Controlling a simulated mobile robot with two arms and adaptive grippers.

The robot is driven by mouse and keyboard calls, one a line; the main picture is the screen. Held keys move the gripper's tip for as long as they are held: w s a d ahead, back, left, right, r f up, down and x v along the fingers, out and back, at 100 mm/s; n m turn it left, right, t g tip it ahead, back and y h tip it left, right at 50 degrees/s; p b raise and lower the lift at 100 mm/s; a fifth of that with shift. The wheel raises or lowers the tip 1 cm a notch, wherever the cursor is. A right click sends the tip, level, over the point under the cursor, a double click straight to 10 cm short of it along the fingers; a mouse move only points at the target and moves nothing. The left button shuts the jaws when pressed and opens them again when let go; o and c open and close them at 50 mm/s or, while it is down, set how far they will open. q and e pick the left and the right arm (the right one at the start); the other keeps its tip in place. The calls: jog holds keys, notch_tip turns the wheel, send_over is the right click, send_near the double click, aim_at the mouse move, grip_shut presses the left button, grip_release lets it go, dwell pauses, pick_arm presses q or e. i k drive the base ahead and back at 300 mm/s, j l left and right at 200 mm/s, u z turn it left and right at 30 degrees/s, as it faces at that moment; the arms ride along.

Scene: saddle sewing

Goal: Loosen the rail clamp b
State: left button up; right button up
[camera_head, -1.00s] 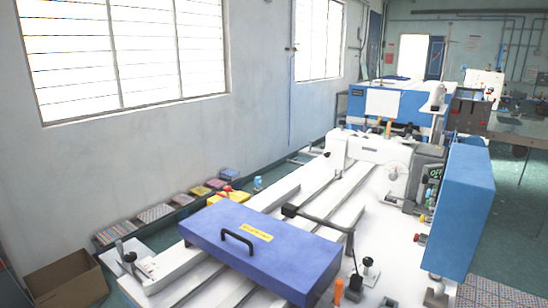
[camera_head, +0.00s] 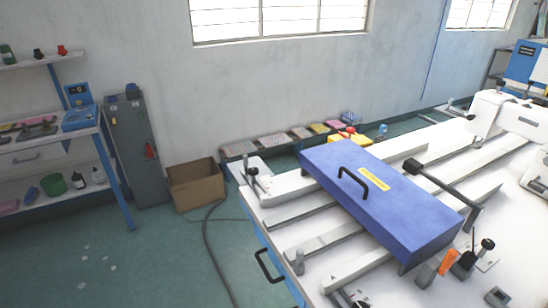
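The white saddle sewing machine bed (camera_head: 285,249) shows on the right, with parallel white rails. Another black-knobbed fitting (camera_head: 487,244) stands at the lower right, close to an orange-handled part (camera_head: 447,262). A black bar with a knob (camera_head: 440,183) reaches over the bed beside the blue cover (camera_head: 410,211). I see no label telling which fitting is rail clamp b, or whether it is tight. Neither of my grippers is in view.
A cardboard box (camera_head: 196,186) sits on the floor left of the machine. A grey cabinet (camera_head: 136,150) and a shelf bench (camera_head: 52,140) stand along the wall further left. A cable (camera_head: 207,240) lies on the floor. The green floor at lower left is mostly open.

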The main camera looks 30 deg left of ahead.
aim_at(252, 172)
jog(key=k+j, duration=0.1)
jog(key=j, duration=1.65)
jog(key=k, duration=0.05)
